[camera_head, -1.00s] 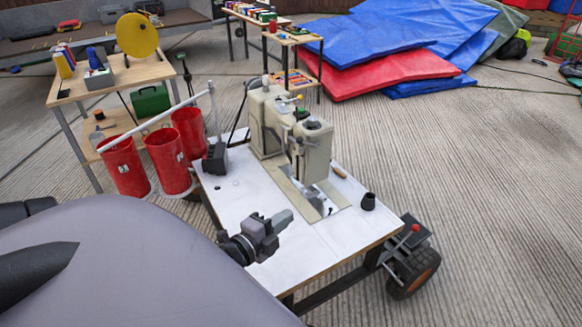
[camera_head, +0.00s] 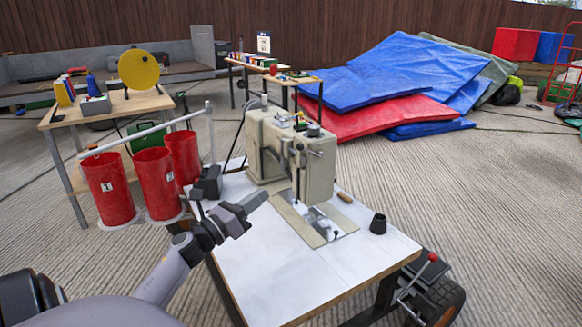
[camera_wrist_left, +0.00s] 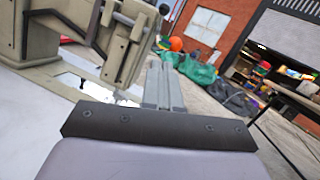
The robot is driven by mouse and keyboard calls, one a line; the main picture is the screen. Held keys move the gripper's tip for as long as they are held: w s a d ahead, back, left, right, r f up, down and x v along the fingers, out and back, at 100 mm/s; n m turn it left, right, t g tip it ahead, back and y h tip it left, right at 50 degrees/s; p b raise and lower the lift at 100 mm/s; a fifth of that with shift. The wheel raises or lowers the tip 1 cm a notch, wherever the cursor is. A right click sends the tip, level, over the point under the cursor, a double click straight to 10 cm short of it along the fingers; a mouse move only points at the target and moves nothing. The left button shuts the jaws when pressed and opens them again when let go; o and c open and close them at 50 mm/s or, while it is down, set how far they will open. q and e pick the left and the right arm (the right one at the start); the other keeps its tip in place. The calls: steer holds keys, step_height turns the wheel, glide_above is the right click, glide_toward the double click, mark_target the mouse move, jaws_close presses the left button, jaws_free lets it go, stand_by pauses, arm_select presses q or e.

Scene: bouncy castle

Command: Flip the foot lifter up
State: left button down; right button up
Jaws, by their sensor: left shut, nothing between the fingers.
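The beige sewing machine (camera_head: 285,150) stands on a white-topped table (camera_head: 290,265). Its needle area and metal plate (camera_head: 325,222) face the table's front right. The foot lifter is too small to make out for certain. My left gripper (camera_head: 258,198) is shut and empty, above the table to the left of the machine and apart from it. In the left wrist view the shut fingers (camera_wrist_left: 163,85) point ahead, with the machine body (camera_wrist_left: 85,30) at their left. My right gripper is not in view.
Red bins (camera_head: 158,183) on a rail stand at the table's left. A dark cone (camera_head: 378,224) and a small wooden-coloured piece (camera_head: 344,197) lie on the tabletop's right. A wheel (camera_head: 440,303) is at the front right. The tabletop's front is clear.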

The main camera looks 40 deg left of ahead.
arm_select(q)
steer(key=b, duration=0.2)
glide_toward(310, 151)
steer(key=w+f, duration=0.1)
steer(key=f, duration=0.1)
steer(key=shift+w+a+r+p, duration=0.15)
steer(key=shift+w+r, duration=0.25)
steer(key=shift+r, duration=0.2)
steer(key=shift+w+r+p, duration=0.1)
steer(key=shift+w+r, duration=0.3)
steer(key=shift+r, duration=0.2)
steer(key=shift+w+a+r+p, duration=0.15)
steer(key=shift+w+r, duration=0.25)
steer(key=shift+r, duration=0.2)
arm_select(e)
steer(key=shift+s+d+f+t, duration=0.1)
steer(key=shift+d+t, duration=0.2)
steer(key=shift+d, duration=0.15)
arm_select(q)
steer(key=shift+d, duration=0.1)
